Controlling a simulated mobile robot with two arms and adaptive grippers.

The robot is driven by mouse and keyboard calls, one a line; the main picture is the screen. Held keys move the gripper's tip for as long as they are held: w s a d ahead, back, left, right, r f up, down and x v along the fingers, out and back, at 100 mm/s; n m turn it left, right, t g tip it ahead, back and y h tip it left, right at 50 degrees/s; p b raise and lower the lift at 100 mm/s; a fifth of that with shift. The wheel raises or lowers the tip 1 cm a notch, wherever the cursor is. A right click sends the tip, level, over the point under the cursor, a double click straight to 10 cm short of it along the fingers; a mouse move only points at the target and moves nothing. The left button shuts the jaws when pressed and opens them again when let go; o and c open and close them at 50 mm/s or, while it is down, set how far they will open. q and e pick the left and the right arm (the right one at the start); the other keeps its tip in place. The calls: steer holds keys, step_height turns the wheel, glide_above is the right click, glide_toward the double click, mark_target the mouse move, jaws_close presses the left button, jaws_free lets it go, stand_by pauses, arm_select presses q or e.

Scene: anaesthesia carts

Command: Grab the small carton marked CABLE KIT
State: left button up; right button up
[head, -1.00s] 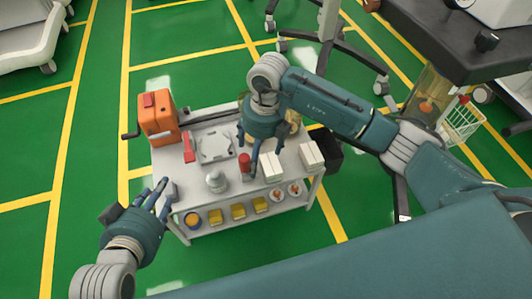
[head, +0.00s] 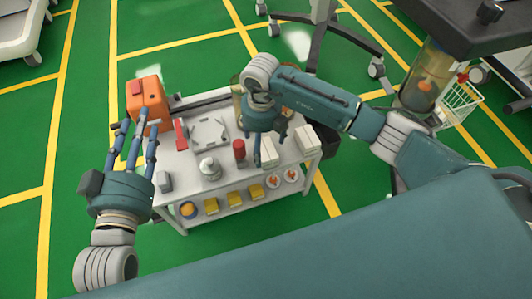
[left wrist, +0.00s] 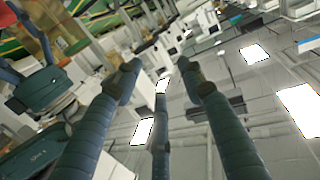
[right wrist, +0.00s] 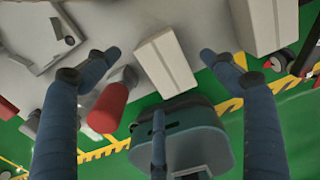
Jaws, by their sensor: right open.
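Two small white cartons stand on the cart's top at the right: one nearer the middle (head: 268,153) and one at the right end (head: 307,140). No lettering is legible on either, so I cannot tell which says CABLE KIT. My right gripper (head: 268,143) is open above the nearer-middle carton and partly hides it. In the right wrist view that carton (right wrist: 165,65) lies between the spread fingers, with no clear contact; the other carton (right wrist: 255,25) is beyond the right finger. My left gripper (head: 134,130) is open and empty by the cart's left end.
The cart top (head: 222,168) also holds an orange box (head: 147,102), a grey plate (head: 209,133), a silver round item (head: 209,168) and a red cylinder (head: 239,150) close to the cartons. The lower shelf has yellow items (head: 235,199) and plates.

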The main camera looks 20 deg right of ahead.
mark_target(263, 150)
step_height(263, 150, down, 4)
steer(key=shift+r+b, duration=0.25)
steer(key=shift+b, duration=0.25)
arm_select(q)
step_height(263, 150, up, 7)
steer(key=t+h, duration=0.1)
steer(key=t, duration=0.2)
steer(key=shift+s+d, duration=0.2)
steer(key=shift+d, duration=0.15)
arm_select(e)
steer(key=c, duration=1.3)
